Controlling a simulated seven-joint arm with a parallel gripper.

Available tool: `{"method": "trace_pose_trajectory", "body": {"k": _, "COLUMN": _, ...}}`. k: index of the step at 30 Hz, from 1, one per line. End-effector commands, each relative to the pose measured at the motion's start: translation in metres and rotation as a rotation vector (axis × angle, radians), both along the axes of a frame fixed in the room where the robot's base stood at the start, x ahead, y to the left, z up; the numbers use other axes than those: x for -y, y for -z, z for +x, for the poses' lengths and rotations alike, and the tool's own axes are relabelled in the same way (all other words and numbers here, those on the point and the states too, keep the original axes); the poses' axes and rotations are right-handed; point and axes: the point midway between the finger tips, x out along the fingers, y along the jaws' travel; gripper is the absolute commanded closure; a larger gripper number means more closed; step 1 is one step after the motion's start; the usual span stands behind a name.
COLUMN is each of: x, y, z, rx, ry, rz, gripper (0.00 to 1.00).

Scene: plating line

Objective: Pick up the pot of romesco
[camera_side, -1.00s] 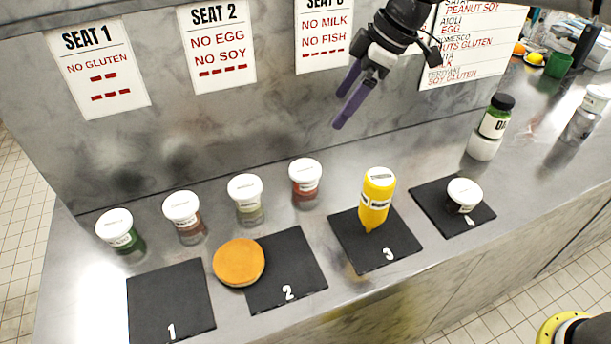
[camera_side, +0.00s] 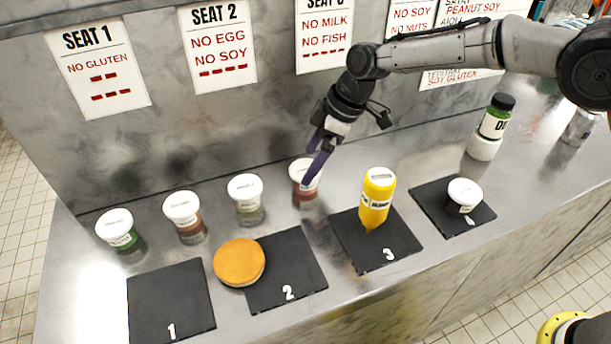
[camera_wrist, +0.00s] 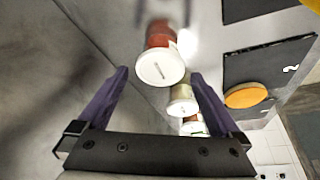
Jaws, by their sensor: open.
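A pot with red contents and a white lid (camera_side: 304,171) stands at the right end of a row of lidded pots; it looks like the romesco, but its label is too small to read. My gripper (camera_side: 310,166) is open, with its purple fingers angled down at this pot, partly covering its right side. In the wrist view the red pot (camera_wrist: 160,38) shows upside down, its lid towards the camera, in the space between the two spread fingers (camera_wrist: 160,76). I cannot tell whether the fingertips touch it.
Pale (camera_side: 247,204), brown (camera_side: 186,216) and green (camera_side: 120,232) pots stand to the left. A yellow bottle (camera_side: 377,198) stands on mat 3, a dark pot (camera_side: 463,197) on mat 4. A bun (camera_side: 239,261) overlaps mat 2. The wall (camera_side: 230,130) is close behind.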

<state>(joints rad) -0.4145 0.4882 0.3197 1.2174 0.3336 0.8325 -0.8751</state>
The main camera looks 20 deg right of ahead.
Motion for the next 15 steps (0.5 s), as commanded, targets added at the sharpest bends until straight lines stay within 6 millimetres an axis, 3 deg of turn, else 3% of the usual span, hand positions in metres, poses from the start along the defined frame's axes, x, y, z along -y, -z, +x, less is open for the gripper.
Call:
{"method": "trace_pose_trajectory", "body": {"k": 7, "x": -0.010, "y": 0.035, "z": 0.005, "rx": -0.004, "ry": -0.002, "rz": -0.002, "gripper": 0.00}}
{"method": "trace_pose_trajectory", "body": {"k": 15, "x": -0.013, "y": 0.041, "z": 0.007, "rx": 0.000, "ry": 0.000, "rz": -0.001, "gripper": 0.00}}
